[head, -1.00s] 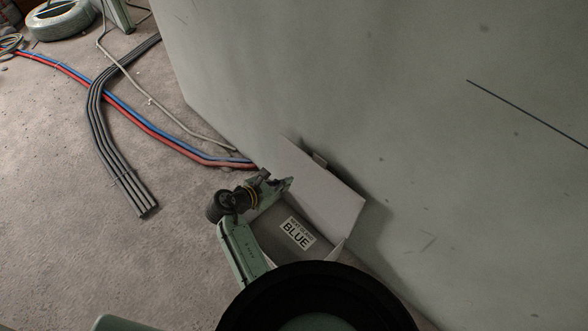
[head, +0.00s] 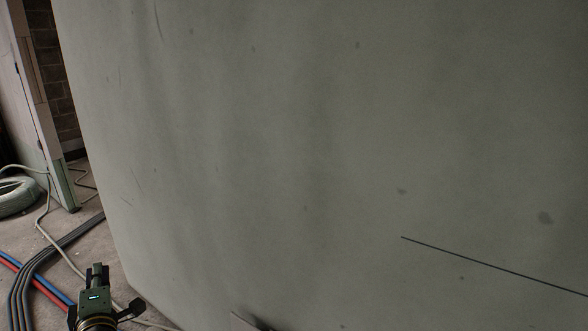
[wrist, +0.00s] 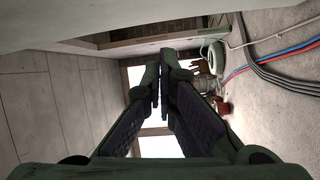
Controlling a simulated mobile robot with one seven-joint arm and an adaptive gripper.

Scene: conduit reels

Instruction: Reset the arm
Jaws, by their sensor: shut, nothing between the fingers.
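My gripper (head: 97,272) shows at the lower left of the head view, raised and pointing away from me, in front of the pale wall's left edge. In the wrist view its two dark fingers (wrist: 161,80) come together at the tips with nothing between them. My gripper is shut and empty. Most of my arm is out of the head view.
The large pale wall (head: 300,130) fills most of the head view. Red and blue conduits (head: 40,280) and grey conduits (head: 55,240) lie on the floor at left. A pale coil (head: 18,195) lies beyond.

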